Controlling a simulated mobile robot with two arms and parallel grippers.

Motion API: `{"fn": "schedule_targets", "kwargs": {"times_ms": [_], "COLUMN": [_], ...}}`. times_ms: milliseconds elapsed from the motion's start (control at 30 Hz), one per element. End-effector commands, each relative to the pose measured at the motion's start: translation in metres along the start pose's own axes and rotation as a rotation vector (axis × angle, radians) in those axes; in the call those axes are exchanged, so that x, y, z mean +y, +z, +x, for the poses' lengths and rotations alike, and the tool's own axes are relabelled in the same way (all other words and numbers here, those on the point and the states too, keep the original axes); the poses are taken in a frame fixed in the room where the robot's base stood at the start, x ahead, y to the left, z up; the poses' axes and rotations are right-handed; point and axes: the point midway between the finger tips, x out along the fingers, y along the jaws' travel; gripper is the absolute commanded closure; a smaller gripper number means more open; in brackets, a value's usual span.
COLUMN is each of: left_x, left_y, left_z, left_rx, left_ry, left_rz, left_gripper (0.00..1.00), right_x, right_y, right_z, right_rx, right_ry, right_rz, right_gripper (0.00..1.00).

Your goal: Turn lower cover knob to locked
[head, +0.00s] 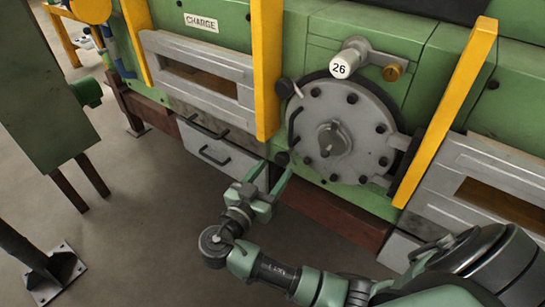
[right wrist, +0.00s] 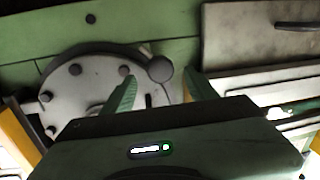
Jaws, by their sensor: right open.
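The round grey cover (head: 340,130) with bolts around its rim is on the green furnace front. The lower cover knob (head: 282,158) is a dark ball at the cover's lower left edge. It also shows in the right wrist view (right wrist: 159,70). My right gripper (head: 274,172) is open and empty, just below and in front of this knob. In the right wrist view the knob appears between the two fingertips, and I cannot tell whether they touch it. The upper cover knob (head: 285,88) is a dark ball at the cover's upper left. My left gripper is not in view.
Yellow posts (head: 266,65) (head: 446,110) stand out on both sides of the cover. A grey drawer front (head: 215,155) is left of my gripper. A white cylinder marked 26 (head: 343,66) is above the cover. Open floor (head: 150,240) lies at lower left.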

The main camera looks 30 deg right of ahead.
Motion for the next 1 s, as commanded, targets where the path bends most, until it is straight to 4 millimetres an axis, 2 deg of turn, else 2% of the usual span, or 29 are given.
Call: {"fn": "schedule_targets", "kwargs": {"times_ms": [100, 300, 667, 867, 900, 1000], "left_x": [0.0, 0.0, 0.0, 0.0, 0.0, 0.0], "left_y": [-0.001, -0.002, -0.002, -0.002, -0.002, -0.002], "left_z": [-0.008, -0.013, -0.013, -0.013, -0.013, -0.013], "left_rx": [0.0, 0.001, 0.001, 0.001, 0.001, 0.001], "left_ry": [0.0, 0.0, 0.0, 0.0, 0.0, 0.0], "left_rz": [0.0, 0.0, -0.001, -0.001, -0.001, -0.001], "left_gripper": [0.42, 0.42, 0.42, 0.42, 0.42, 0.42], "right_x": [0.0, 0.0, -0.001, -0.001, -0.001, -0.001], "right_y": [-0.004, -0.001, 0.001, 0.001, 0.001, 0.001], "right_z": [0.022, 0.046, 0.053, 0.053, 0.053, 0.052], "right_rx": [0.004, 0.001, -0.002, -0.002, -0.002, -0.002], "right_ry": [0.002, 0.0, -0.001, -0.001, -0.002, -0.002], "right_rz": [-0.002, -0.004, -0.003, -0.003, -0.003, -0.005], "right_gripper": [0.42, 0.42, 0.42, 0.95, 1.0, 1.0]}}
